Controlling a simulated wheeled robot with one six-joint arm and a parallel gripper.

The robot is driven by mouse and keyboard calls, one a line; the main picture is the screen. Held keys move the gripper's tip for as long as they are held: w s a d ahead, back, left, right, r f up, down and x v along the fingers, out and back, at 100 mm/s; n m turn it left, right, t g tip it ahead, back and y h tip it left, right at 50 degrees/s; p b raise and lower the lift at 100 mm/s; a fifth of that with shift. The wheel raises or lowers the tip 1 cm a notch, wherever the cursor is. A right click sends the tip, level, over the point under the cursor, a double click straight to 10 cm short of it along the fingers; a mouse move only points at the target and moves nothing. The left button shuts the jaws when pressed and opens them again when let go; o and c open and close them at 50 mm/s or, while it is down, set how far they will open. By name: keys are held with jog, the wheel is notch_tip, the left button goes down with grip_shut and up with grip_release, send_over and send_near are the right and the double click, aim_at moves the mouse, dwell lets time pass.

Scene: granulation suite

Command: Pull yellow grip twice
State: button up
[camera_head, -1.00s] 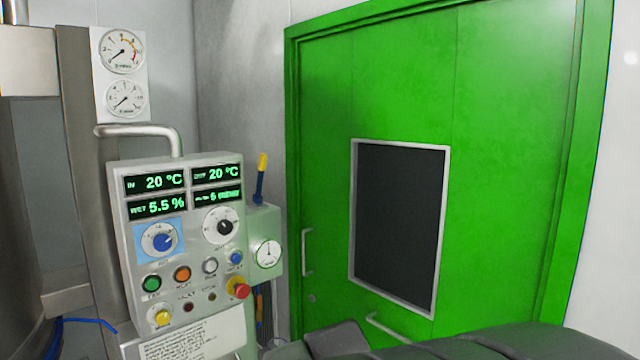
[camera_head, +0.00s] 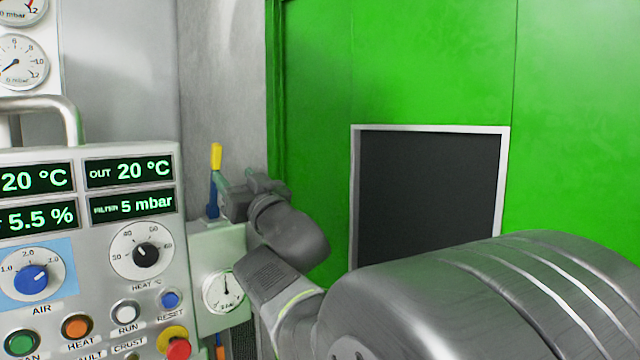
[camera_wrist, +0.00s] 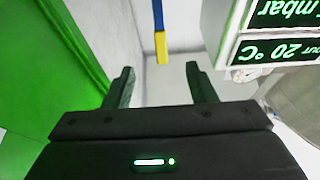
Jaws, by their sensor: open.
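The yellow grip (camera_head: 216,157) tops a blue lever (camera_head: 213,195) that stands up from a pale grey-green box (camera_head: 203,262) beside the control panel. My gripper (camera_head: 225,182) is beside the lever, just right of it and close below the yellow grip in the head view; I cannot tell whether they touch there. In the wrist view the yellow grip (camera_wrist: 162,47) shows beyond the gap between the two fingers of my gripper (camera_wrist: 160,76), apart from them. The gripper is open and empty.
The control panel (camera_head: 85,240) with displays, knobs and buttons stands left of the lever. A red-topped stop button (camera_head: 178,347) is low on it. A green door (camera_head: 430,60) with a dark window (camera_head: 430,195) fills the right. A grey wall (camera_head: 225,80) is behind.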

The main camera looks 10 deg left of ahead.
aim_at(218, 160)
jog(key=p+x, duration=0.2)
jog(key=x, duration=0.8)
jog(key=c, duration=1.1)
jog(key=shift+o, duration=0.3)
jog(key=shift+s+f, duration=0.1)
